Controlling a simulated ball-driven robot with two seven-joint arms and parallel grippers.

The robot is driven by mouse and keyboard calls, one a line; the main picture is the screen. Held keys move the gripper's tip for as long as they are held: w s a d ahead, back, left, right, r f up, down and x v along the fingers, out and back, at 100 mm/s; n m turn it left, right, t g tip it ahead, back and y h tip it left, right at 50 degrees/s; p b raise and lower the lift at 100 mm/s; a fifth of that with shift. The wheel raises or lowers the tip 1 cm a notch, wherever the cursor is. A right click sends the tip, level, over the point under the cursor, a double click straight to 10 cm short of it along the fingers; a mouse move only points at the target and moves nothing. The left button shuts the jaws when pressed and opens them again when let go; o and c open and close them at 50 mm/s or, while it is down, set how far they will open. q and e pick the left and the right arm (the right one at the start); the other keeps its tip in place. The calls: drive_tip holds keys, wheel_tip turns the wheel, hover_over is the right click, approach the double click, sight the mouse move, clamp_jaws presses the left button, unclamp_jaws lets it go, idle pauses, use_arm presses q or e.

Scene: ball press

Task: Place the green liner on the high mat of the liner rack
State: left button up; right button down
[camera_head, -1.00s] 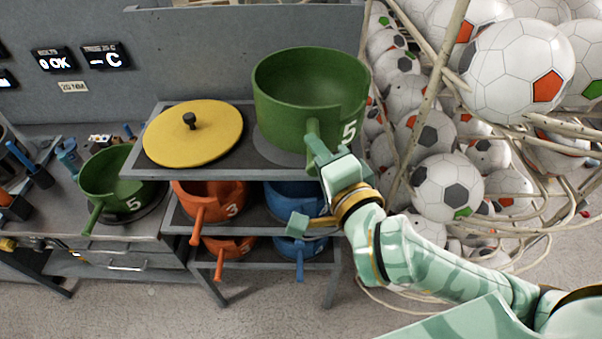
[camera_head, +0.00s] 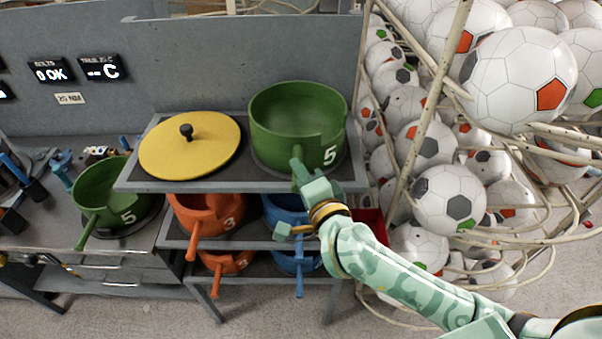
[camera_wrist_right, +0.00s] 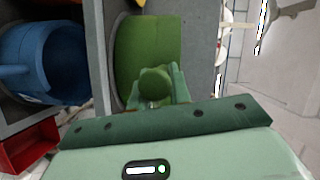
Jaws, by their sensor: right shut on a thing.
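The green liner (camera_head: 275,143), marked 5, is upright at the right of the top shelf of the liner rack (camera_head: 140,184). It appears to rest over the high mat (camera_head: 341,168), of which only a dark rim shows; exact contact at the base is hard to see. My right gripper (camera_head: 306,179) is in front of the liner, shut on its handle. In the right wrist view the liner's wall (camera_wrist_right: 145,45) and the round handle end (camera_wrist_right: 155,85) show between the fingers. My left gripper is out of view.
A yellow lid (camera_head: 190,150) lies left on the top shelf. Orange liners (camera_head: 208,215) and blue liners (camera_head: 285,210) fill the lower shelves. Another green liner (camera_head: 100,190) stands on the left bench. A ball cage (camera_head: 405,170) is close on the right. A red bin (camera_head: 370,224) is beside the rack.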

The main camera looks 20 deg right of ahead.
drive_tip(key=shift+f, duration=0.1)
drive_tip(key=c, duration=1.3)
unclamp_jaws()
